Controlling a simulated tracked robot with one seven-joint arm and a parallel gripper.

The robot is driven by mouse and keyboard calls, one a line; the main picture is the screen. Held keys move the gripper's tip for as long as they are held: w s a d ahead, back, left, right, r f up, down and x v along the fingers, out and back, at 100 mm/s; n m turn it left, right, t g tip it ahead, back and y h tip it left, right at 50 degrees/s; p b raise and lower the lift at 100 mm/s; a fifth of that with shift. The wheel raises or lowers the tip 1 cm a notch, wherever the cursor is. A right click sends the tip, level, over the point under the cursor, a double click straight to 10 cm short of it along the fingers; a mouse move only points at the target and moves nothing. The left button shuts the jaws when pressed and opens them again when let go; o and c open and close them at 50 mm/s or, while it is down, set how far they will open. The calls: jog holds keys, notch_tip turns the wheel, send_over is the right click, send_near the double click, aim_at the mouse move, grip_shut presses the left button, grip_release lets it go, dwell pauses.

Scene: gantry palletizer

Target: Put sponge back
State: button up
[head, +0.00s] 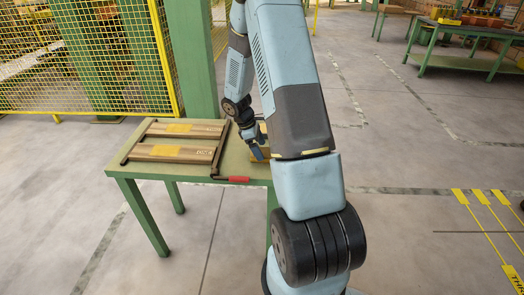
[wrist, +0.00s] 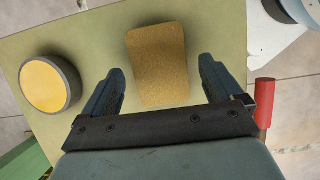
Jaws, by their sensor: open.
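A yellow-brown sponge (wrist: 158,65), a rounded block, lies on the pale green table top (wrist: 105,40) in the wrist view. My gripper (wrist: 161,68) is open, with one finger on each side of the sponge and a visible gap on both sides. I cannot tell how high the fingers are above the table. In the head view my gripper (head: 257,150) is low over the right part of the green table (head: 150,172). My arm hides much of that part, so the sponge is not clear there.
A round yellow-topped piece with a dark rim (wrist: 50,84) sits left of the gripper in the wrist view. A red handle (head: 238,179) lies at the table's front edge, beside a dark frame with brown, yellow-marked panels (head: 175,151). A green post (head: 192,60) and yellow mesh fence (head: 75,60) stand behind.

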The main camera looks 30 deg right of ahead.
jog(key=s+a+r+m+t, duration=0.1)
jog(key=a+r, duration=0.2)
jog(key=r, duration=0.6)
jog(key=a+r+m, duration=0.1)
jog(key=a+r, duration=0.2)
jog(key=r, duration=0.7)
jog(key=s+a+r+m+t+y, duration=0.1)
jog(key=s+a+r+m+t, duration=0.2)
jog(key=s+r, duration=0.6)
jog(key=s+a+r+m+t+y, duration=0.2)
jog(key=s+a+r+m+t, duration=0.2)
jog(key=s, duration=1.2)
jog(key=shift+s+a+r+m+y, duration=0.25)
jog(key=shift+a+r+m, duration=0.85)
jog(key=shift+a+r, duration=1.35)
jog(key=shift+d+r, duration=0.35)
